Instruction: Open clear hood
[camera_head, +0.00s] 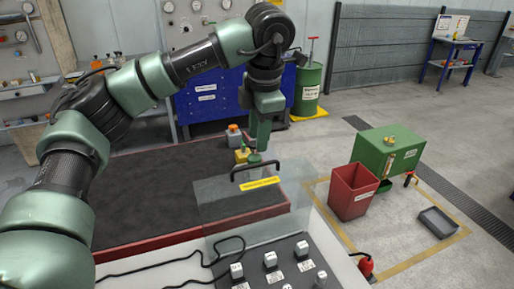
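The clear hood (226,198) is a see-through panel over the near part of the table, with a yellow label (258,184) and a black bar handle (241,172) along its far upper edge. My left gripper (257,152) reaches down from above, right at the handle in the picture. Its fingertips are small and overlap the handle and coloured items behind, so I cannot tell whether it touches or grips the bar. The hood looks tilted up from the panel. My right gripper is out of view.
White blocks (270,259) with labels stand on a dark panel beneath the hood, beside a black cable (205,262). A dark table with a red edge (190,236) lies behind.

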